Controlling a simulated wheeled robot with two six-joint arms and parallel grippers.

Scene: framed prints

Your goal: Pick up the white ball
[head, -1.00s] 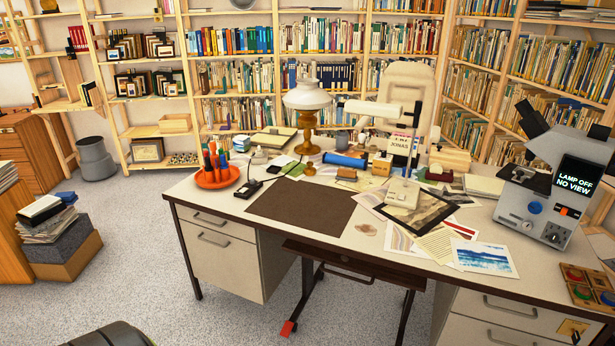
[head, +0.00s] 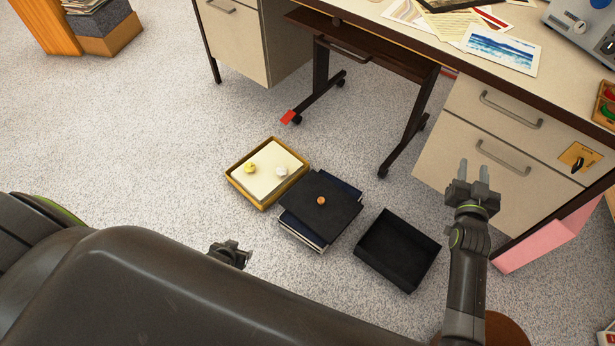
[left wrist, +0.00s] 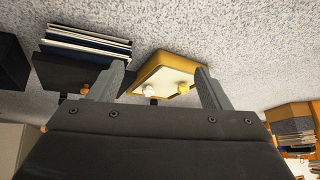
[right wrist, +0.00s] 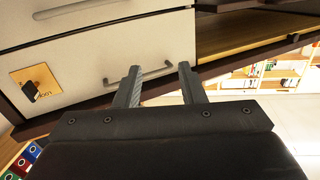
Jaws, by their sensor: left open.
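The white ball (head: 282,171) rests on the cream surface of a yellow-edged tray (head: 235,186) on the floor. A yellow object (head: 250,168) sits beside it, to its left. In the left wrist view the white ball (left wrist: 149,90) and the yellow object (left wrist: 183,89) show between the fingertips, some way beyond them. My left gripper (head: 232,250) is open and empty, nearer to me than the tray and apart from it. My right gripper (head: 474,174) is open and empty, in front of the desk drawers.
A stack of dark folders (head: 335,222) with an orange ball (head: 321,201) on top lies right of the tray. An empty black box (head: 398,250) stands further right. The desk (head: 480,110) and its dark legs stand behind. The floor (head: 130,140) on the left is clear.

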